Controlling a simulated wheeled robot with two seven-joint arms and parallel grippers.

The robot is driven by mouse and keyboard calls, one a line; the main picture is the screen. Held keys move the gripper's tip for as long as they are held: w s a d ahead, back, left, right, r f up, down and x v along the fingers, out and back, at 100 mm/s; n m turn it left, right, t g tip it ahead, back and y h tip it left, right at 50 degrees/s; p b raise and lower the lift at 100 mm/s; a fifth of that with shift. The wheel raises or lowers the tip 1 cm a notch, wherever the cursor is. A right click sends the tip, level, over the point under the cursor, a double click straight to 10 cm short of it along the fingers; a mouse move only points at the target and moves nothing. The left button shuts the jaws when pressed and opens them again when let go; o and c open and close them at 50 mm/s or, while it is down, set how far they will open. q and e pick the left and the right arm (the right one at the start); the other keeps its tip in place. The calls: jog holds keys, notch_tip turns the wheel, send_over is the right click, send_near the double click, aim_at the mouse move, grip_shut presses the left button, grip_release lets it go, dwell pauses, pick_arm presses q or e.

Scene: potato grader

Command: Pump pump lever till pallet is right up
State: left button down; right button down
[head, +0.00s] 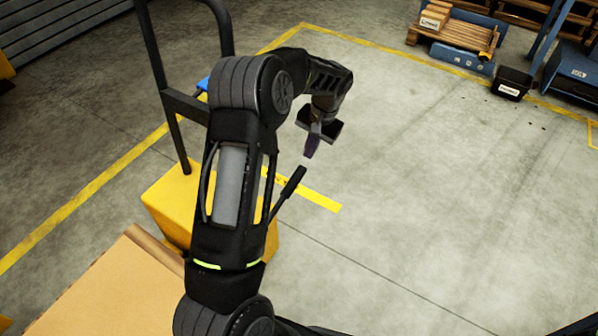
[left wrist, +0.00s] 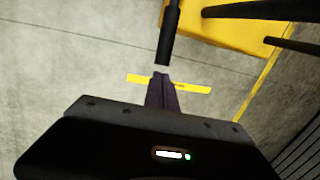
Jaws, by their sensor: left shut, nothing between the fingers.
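The pump lever (head: 288,192) is a black rod with a thicker grip, sloping up and right from beside the yellow body (head: 168,208) of a lifter. In the left wrist view the lever (left wrist: 169,38) comes down from the top edge, its end close to my fingertips. My left gripper (head: 311,149) is shut and empty, a little above and right of the lever's tip in the head view. Its dark purple fingers (left wrist: 161,80) are together in the left wrist view. My arm hides part of the lifter and the lever's base. The pallet being lifted cannot be made out.
A black push handle (head: 170,95) rises from the lifter. A tan flat-topped load (head: 115,290) lies at lower left. A loaded wooden pallet (head: 462,35), a black bin (head: 511,84) and blue equipment (head: 572,75) stand at back right. The floor (head: 450,200) at right is clear.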

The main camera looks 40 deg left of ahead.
pick_arm(q)
notch_tip(320, 180, up, 9)
jog(key=t+b, duration=0.1)
jog(key=t, duration=0.1)
send_over(293, 180)
jog(key=w, duration=0.1)
jog(key=s+d+t, duration=0.1)
jog(key=s+d, duration=0.3)
jog(key=shift+s+f, duration=0.2)
jog(key=shift+s, duration=0.1)
jog(key=shift+a+f, duration=0.1)
jog(key=shift+f, duration=0.05)
jog(key=b+x, duration=0.1)
jog(key=x, duration=0.3)
jog(key=b+x, duration=0.2)
jog(key=x, duration=0.3)
jog(key=b+x, duration=0.2)
jog(key=x, duration=0.2)
jog(key=shift+w+a+f, duration=0.25)
jog(key=shift+w, duration=0.1)
jog(key=shift+f, duration=0.1)
